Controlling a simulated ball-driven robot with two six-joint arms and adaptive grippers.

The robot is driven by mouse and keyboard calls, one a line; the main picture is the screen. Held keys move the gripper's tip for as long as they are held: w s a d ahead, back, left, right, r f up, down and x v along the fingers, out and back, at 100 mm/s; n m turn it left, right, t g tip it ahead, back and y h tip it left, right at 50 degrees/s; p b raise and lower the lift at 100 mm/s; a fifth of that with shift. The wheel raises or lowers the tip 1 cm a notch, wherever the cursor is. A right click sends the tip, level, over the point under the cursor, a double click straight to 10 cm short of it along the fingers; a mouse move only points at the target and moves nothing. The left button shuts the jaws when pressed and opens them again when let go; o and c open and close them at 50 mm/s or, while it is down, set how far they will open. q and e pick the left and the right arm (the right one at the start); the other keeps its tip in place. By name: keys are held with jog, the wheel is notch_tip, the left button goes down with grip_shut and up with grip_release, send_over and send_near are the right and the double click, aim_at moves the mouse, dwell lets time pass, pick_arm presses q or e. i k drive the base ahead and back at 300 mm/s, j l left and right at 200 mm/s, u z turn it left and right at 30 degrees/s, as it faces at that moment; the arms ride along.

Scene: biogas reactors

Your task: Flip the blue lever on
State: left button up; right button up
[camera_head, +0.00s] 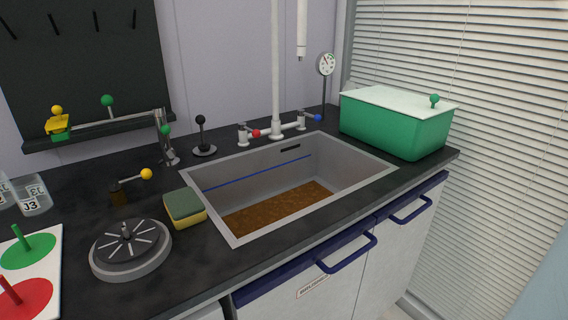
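The blue lever (317,117) is a short handle with a blue ball end on the right side of the white tap fitting (277,132) behind the sink. It sticks out to the right and slightly down from its white valve body. A matching lever with a red ball (256,133) is on the left side of the fitting and points to the right. Neither of my grippers is in view, and nothing touches the blue lever.
The sink (222,178) holds brown material. A green box with a white lid (395,125) stands right of the blue lever, and a gauge on a post (326,66) stands behind it. A black-knobbed lever (201,130), sponge (185,207) and round grey device (131,250) occupy the left counter.

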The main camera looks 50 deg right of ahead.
aim_at(317, 117)
jog(key=k+l+z, duration=0.2)
jog(key=z, duration=1.35)
